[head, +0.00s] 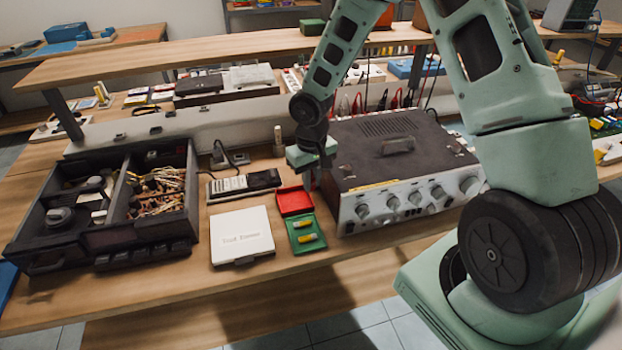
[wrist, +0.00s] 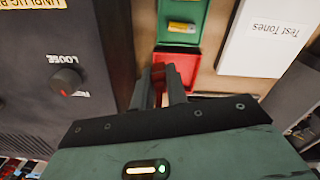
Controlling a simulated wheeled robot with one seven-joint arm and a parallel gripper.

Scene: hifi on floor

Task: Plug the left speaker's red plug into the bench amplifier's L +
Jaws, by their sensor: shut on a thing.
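The amplifier (head: 395,150) is a dark box with a pale, knobbed front, right of centre on the bench in the head view. In the wrist view its dark top (wrist: 85,110) fills the left side. Red and black plugs or leads (head: 360,103) stand behind it; individual sockets cannot be read. My gripper (head: 312,178) is just left of the amplifier's front left corner, pointing down. In the wrist view its fingers (wrist: 165,82) are close together, with a thin reddish piece between them, seemingly the red plug, mostly hidden. The L + socket cannot be made out.
A red and green tray (head: 306,235) with yellow cells lies close to my gripper. A white "Test Tones" case (head: 241,236), a dark meter or remote (head: 243,185) and a black divided box (head: 105,205) are to the left. A raised shelf (head: 220,58) runs behind.

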